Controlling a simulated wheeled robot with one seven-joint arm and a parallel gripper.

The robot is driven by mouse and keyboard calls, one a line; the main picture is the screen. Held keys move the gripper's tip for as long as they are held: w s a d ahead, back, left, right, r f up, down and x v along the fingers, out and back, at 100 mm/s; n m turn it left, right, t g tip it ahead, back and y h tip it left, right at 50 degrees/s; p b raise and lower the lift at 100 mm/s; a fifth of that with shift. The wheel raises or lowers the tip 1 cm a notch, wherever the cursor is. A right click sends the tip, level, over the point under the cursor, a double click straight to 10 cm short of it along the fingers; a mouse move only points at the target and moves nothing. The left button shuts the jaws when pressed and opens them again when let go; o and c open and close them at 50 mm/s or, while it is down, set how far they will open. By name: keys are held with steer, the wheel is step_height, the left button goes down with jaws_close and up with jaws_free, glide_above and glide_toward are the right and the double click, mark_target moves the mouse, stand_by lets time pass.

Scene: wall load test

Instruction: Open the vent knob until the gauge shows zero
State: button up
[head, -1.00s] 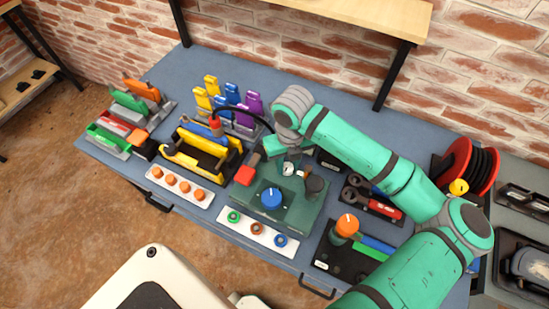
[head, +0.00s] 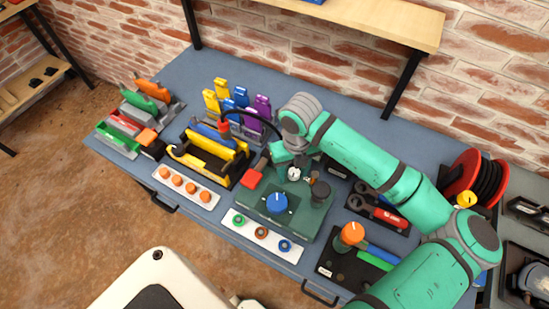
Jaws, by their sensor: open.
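A green block (head: 300,222) stands near the front of the bench. A blue knob (head: 277,203) with a pale mark sits on its front part. Behind the knob is a small round white-faced gauge (head: 293,174); its reading is too small to make out. A dark cylindrical knob (head: 320,190) stands to the gauge's right. I cannot tell for certain which knob is the vent knob. My gripper (head: 295,163) is open, pointing down just behind and above the gauge, apart from the blue knob. Its fingertips are small and partly hidden by the arm.
A white strip with ring parts (head: 261,235) lies in front of the block. An orange knob (head: 352,233) stands on a black tray at right. A shelf (head: 380,20) overhangs the back.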

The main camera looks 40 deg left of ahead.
mark_target(294, 174)
steer(key=shift+w+d, duration=0.1)
steer(key=shift+d, duration=0.05)
step_height(294, 174, up, 11)
stand_by(0.5)
steer(key=shift+f, duration=0.1)
